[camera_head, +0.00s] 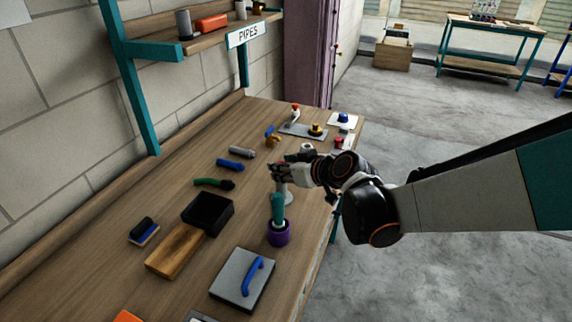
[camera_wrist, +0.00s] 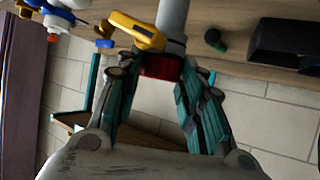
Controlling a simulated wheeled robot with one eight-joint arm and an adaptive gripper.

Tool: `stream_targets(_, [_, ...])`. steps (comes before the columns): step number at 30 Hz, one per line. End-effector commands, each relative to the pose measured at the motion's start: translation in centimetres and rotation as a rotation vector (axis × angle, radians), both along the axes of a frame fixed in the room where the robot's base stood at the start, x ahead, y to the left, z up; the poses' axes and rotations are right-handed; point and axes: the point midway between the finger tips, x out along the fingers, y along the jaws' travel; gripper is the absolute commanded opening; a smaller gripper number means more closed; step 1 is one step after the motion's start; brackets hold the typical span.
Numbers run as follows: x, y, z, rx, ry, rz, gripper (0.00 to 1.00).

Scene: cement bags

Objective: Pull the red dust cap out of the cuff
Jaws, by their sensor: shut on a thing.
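The red dust cap (camera_wrist: 160,67) is between the fingertips of my gripper (camera_wrist: 156,70) in the wrist view. The teal-padded fingers are shut on it from both sides and cover its edges. The grey cuff (camera_wrist: 173,22) runs straight on from the cap toward the top of that view, with no clear gap between them. I cannot tell how deep the cap sits. In the head view my gripper (camera_head: 279,171) is above the bench, over the pale upright cuff (camera_head: 287,192), and largely hides the cap.
A purple pot with a teal handle (camera_head: 278,232) stands close in front of the cuff. The wall shelf (camera_head: 215,37) is behind.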

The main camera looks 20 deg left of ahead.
Motion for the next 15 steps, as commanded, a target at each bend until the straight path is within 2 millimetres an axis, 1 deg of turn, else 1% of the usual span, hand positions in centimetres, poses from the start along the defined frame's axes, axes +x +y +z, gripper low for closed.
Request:
stream_targets(6, [0.02,0.02,0.49,0.001,0.0,0.0,0.02])
stream_targets(15, [0.02,0.01,0.71,0.001,-0.001,0.0,0.02])
